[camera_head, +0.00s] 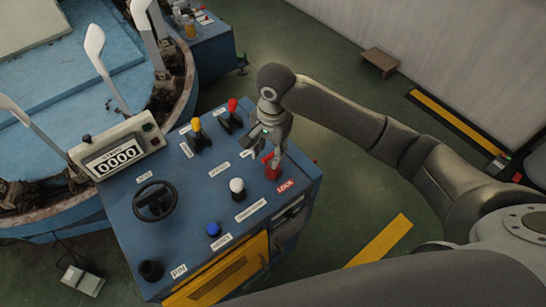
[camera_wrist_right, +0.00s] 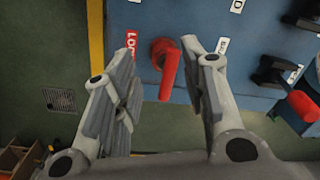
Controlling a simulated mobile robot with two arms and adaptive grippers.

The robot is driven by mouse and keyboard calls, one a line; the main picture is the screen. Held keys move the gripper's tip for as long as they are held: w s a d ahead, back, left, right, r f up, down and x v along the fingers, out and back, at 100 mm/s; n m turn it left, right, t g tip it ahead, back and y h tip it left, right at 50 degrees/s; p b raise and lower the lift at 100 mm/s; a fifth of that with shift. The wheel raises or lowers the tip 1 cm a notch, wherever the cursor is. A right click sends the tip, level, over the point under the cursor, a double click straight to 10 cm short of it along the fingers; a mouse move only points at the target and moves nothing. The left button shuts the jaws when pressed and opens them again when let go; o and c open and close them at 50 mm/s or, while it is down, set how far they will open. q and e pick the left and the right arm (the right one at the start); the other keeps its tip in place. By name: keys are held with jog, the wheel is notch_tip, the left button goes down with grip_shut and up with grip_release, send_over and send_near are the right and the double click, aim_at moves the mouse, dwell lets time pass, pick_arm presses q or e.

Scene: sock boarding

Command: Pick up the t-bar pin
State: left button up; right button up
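My right gripper (camera_head: 264,150) is over the right part of the blue console, above a red handle (camera_head: 271,167) beside the LOCK label. The right wrist view shows this gripper (camera_wrist_right: 160,62) open, with one finger on each side of the red handle (camera_wrist_right: 169,70). No contact between fingers and handle is visible. The handle has a round red base and a bar sticking out. I cannot tell whether it is the t-bar pin. A black round socket (camera_head: 151,270) stands near the PIN label (camera_head: 179,271) at the console's near left corner. My left gripper is not in view.
The console (camera_head: 191,205) carries a yellow lever (camera_head: 197,126), a red lever (camera_head: 232,105), a white knob (camera_head: 237,186), a blue button (camera_head: 213,229), a black handwheel (camera_head: 154,201) and a counter (camera_head: 115,153) reading 0000. A round blue machine with upright white forms stands at left.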

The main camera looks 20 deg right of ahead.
jog(key=w+d+f+m, duration=0.2)
jog(key=f, duration=0.1)
jog(key=shift+w+d+m+h+p, duration=0.2)
jog(key=shift+d+m+h+p, duration=0.1)
jog(key=shift+d+h+p, duration=0.1)
jog(key=f, duration=0.1)
jog(key=f+p, duration=0.1)
jog(key=f, duration=0.2)
jog(key=shift+w+a+f, duration=0.25)
jog(key=shift+a+f, duration=0.1)
jog(key=shift+a, duration=0.05)
jog(key=shift+f, duration=0.3)
jog(key=shift+c, duration=0.5)
grip_shut()
